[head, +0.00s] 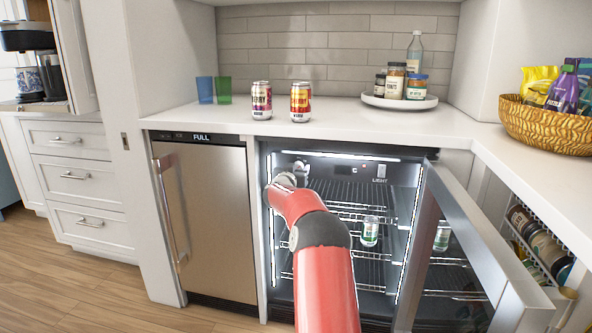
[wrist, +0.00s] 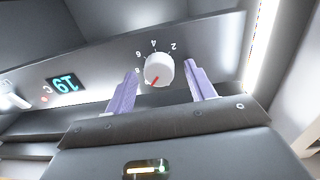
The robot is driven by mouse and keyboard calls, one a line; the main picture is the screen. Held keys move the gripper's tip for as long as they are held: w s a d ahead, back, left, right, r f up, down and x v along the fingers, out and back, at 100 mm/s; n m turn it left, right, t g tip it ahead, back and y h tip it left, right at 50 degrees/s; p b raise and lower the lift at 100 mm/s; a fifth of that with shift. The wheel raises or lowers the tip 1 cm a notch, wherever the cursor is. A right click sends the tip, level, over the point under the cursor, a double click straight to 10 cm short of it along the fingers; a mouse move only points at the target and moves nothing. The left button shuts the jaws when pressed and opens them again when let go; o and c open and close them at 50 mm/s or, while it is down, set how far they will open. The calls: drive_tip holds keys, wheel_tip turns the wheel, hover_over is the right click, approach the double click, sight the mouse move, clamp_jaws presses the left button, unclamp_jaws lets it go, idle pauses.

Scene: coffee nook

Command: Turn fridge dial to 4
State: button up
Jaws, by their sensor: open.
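The fridge dial (wrist: 160,69) is a white round knob on the grey control panel, seen in the wrist view. Its red pointer points to the lower left of the picture, beyond the marks 2, 4, 6 and 8 printed around it. The nearest mark there is too small to read. My gripper (wrist: 162,70) is open, with one purple finger on each side of the dial. I cannot tell whether the fingers touch it. In the head view my arm reaches into the open fridge (head: 265,215) at its top and hides the dial.
A lit blue display (wrist: 63,83) sits left of the dial. The fridge's glass door (head: 465,240) stands open at the right. A can (head: 370,232) stands on a wire shelf below. The counter above holds two cans (head: 261,100) and a tray of jars (head: 425,103).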

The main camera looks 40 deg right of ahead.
drive_tip(key=c, duration=1)
drive_tip(key=shift+m, duration=0.4)
drive_tip(key=shift+s+d+f+m+t+y+b, duration=0.15)
drive_tip(key=shift+m+b, duration=1.75)
drive_tip(key=shift+m, duration=2.25)
drive_tip(key=shift+f+m+t+y+b, duration=0.1)
drive_tip(key=shift+m+y+b, duration=0.15)
drive_tip(key=shift+m+b, duration=2.8)
drive_tip(key=shift+s+d+f+m+t+y+b, duration=0.15)
drive_tip(key=shift+m+b, duration=0.55)
drive_tip(key=shift+m, duration=4.6)
drive_tip(key=shift+w+a, duration=0.1)
drive_tip(key=o, duration=1)
drive_tip(key=shift+r, duration=0.1)
